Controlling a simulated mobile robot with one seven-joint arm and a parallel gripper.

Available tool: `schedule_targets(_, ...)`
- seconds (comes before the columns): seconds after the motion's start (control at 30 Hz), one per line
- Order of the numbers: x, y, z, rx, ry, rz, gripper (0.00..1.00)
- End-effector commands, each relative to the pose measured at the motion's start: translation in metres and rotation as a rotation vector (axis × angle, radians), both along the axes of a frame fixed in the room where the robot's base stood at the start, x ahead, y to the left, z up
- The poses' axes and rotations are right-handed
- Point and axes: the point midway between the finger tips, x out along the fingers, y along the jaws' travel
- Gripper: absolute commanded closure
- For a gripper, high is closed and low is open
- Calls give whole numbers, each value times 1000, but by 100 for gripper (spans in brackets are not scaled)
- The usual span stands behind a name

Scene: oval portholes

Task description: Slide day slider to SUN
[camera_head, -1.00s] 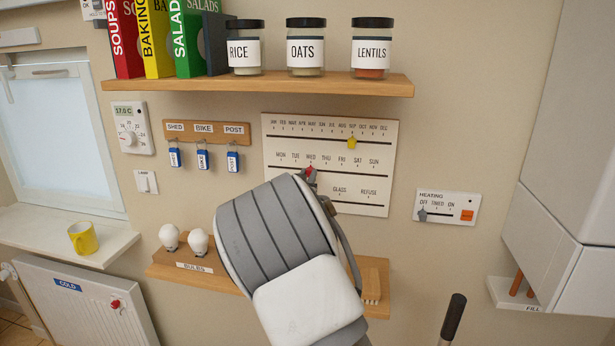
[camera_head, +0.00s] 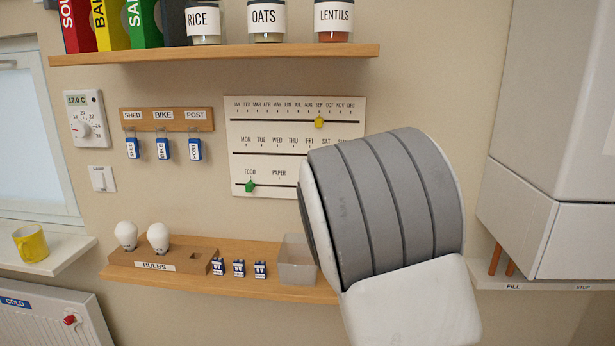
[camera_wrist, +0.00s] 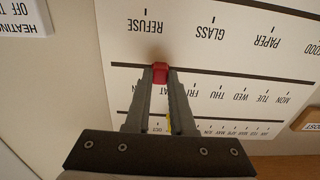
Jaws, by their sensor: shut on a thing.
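The day slider is a red knob (camera_wrist: 160,73) on the middle track of the white calendar board (camera_head: 240,178). My gripper (camera_wrist: 161,76) is shut on it, one finger on each side. The wrist view is upside down. There the knob is past FRI, towards the SUN end, with a short bit of track beyond it. In the head view my arm hides the knob, the SUN label and my gripper.
On the same board, a yellow month slider (camera_head: 319,122) is near SEP and a green slider (camera_head: 250,186) is at FOOD. A shelf of jars (camera_head: 220,54) is above. A lower shelf (camera_head: 200,281) holds bulbs and a clear bin (camera_head: 297,262). A white cabinet (camera_head: 560,100) stands at right.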

Motion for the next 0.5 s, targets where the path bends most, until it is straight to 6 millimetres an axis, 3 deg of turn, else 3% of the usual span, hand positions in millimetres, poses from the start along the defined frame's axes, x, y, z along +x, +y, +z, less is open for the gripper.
schedule_targets(0.2, -5, -26, -3, 0, 0, -2, 100)
schedule_targets(0.5, -7, -34, 0, 0, 1, -2, 100)
